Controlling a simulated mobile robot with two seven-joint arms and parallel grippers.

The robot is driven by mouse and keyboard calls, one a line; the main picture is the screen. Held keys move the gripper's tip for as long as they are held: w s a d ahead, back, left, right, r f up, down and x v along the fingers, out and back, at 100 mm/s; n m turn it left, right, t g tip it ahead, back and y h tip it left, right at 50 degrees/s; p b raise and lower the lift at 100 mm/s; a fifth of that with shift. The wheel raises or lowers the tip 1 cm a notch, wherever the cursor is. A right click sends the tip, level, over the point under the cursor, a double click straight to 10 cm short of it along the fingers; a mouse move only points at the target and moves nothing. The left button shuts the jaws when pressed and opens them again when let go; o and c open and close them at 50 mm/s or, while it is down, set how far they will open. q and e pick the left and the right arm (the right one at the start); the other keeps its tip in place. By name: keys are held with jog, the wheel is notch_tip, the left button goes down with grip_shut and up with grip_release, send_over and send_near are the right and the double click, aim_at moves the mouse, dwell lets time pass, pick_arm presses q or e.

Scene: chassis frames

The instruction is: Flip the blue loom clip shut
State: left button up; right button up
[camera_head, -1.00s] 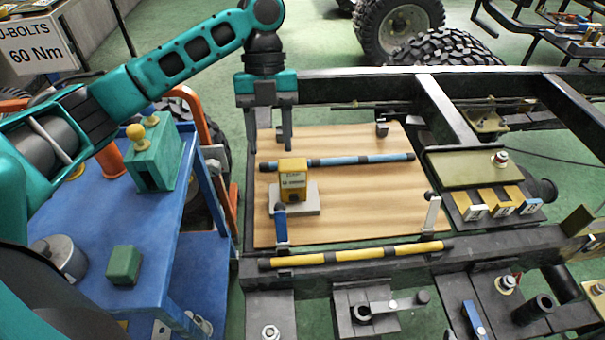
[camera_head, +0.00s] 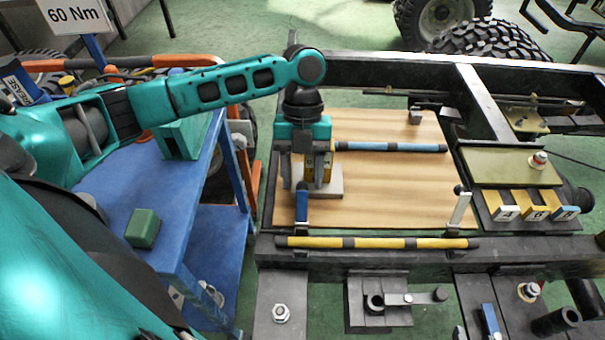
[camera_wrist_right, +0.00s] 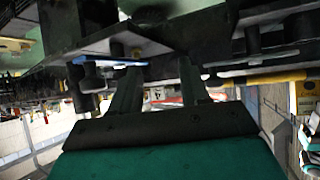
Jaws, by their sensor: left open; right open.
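The blue loom clip (camera_head: 302,203) stands upright at the left front of the wooden board, with its flap raised. The yellow-and-black loom (camera_head: 375,243) lies along the rail just in front of it. My left gripper (camera_head: 308,184) is open and points down, right behind the blue clip's top. Whether it touches the clip I cannot tell. A yellow box (camera_head: 317,163) on a grey plate is partly hidden behind its fingers. My right gripper (camera_wrist_right: 160,85) is open and empty in the right wrist view; it is not in the head view.
A white clip (camera_head: 460,208) stands upright at the loom's right end. The blue-and-black loom (camera_head: 390,147) lies across the wooden board (camera_head: 390,195). A blue cart (camera_head: 115,190) with a green block (camera_head: 143,228) is at left. The board's middle is clear.

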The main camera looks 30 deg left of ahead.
pick_arm(q)
jog(key=shift+f, duration=0.2)
jog(key=shift+c, duration=0.2)
grip_shut()
dwell(0.4)
